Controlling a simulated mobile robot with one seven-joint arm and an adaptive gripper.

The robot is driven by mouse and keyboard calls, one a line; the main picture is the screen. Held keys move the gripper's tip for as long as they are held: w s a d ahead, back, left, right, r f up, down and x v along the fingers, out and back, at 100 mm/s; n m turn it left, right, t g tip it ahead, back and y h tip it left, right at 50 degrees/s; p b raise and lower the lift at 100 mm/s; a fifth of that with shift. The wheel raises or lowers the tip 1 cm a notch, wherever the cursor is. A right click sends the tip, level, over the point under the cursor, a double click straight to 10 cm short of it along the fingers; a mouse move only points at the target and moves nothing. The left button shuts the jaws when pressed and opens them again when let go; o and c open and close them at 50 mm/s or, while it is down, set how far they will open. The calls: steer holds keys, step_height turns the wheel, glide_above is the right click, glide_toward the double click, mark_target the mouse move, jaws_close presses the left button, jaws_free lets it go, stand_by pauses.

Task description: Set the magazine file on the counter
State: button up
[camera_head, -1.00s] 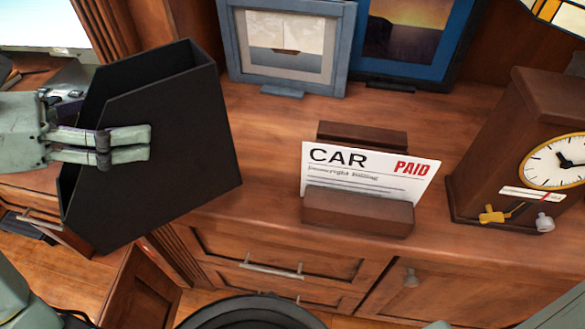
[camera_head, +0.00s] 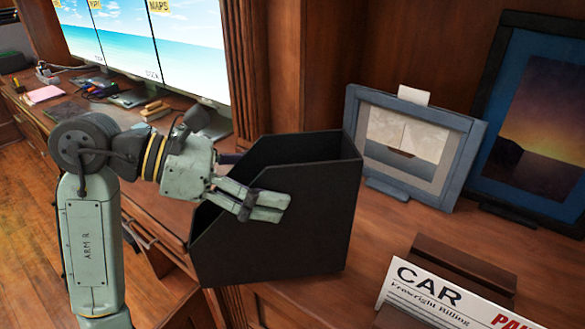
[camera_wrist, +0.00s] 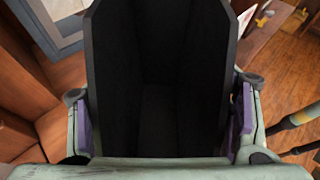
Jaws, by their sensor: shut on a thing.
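The black magazine file (camera_head: 285,235) is upright and empty, its open top facing up, near the left part of the wooden counter (camera_head: 385,235). My gripper (camera_head: 262,205) is shut on it, with a finger along its near side in the head view. In the wrist view the file (camera_wrist: 160,50) fills the middle, between the purple pads of my gripper (camera_wrist: 163,125). The file's base overlaps the counter's front edge in the head view. I cannot tell whether it touches the counter.
A blue-framed picture (camera_head: 415,145) and a larger dark-framed picture (camera_head: 530,130) stand behind on the counter. A letter holder (camera_head: 465,265) with a CAR bill (camera_head: 440,300) is at front right. Screens (camera_head: 150,45) stand over a cluttered desk at left. Bare counter lies between file and letter holder.

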steer(key=w+d+f+p, duration=0.2)
steer(key=w+d+f, duration=0.1)
steer(key=w, duration=0.7)
steer(key=shift+f, duration=0.7)
steer(key=o, duration=1.9)
steer(key=shift+f, duration=0.15)
steer(key=shift+c, duration=0.2)
steer(key=b+v, duration=0.1)
steer(key=v, duration=1.1)
steer(key=shift+w, duration=0.1)
